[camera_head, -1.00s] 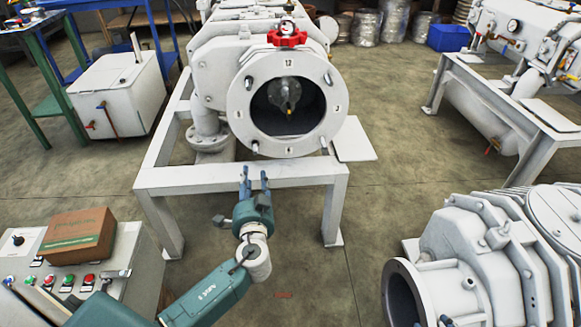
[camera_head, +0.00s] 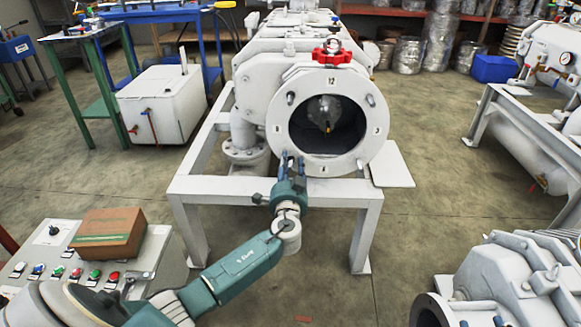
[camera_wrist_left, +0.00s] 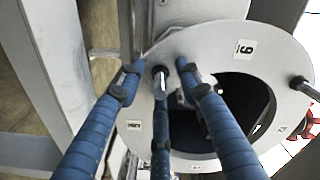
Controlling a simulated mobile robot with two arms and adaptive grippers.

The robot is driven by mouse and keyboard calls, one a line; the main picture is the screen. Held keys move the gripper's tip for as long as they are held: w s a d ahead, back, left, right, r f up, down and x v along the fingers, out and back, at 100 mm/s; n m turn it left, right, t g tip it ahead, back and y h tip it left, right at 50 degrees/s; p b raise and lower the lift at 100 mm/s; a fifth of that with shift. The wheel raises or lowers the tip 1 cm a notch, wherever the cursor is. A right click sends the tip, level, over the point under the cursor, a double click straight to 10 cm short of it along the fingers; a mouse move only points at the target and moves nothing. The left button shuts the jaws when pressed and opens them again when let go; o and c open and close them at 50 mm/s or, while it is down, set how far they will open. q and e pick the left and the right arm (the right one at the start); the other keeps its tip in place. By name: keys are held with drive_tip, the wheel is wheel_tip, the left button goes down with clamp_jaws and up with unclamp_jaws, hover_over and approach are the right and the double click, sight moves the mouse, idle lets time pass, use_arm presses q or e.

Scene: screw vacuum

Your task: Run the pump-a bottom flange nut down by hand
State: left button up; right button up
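Pump-a's round white flange (camera_head: 376,119) faces me, with number labels around its dark bore. My left gripper (camera_head: 292,160) is at its lower left edge, fingers pointing at the rim. The wrist view shows the same flange (camera_wrist_left: 206,40) with three blue fingers of my left gripper (camera_wrist_left: 160,76) spread around a stud with a dark end (camera_wrist_left: 160,72). The fingers look apart from it. Whether a nut sits on this stud is too small to tell. Another dark-ended stud (camera_wrist_left: 300,84) stands at the right, outside the fingers. My right gripper is not in view.
A white frame (camera_head: 270,190) carries the pump, its front beam close below my gripper. A control panel (camera_head: 40,262) with a brown box (camera_head: 108,233) stands at the left. Another white pump (camera_head: 520,270) is at the lower right.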

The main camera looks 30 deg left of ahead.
use_arm(q)
clamp_jaws()
drive_tip(key=shift+m, duration=0.4)
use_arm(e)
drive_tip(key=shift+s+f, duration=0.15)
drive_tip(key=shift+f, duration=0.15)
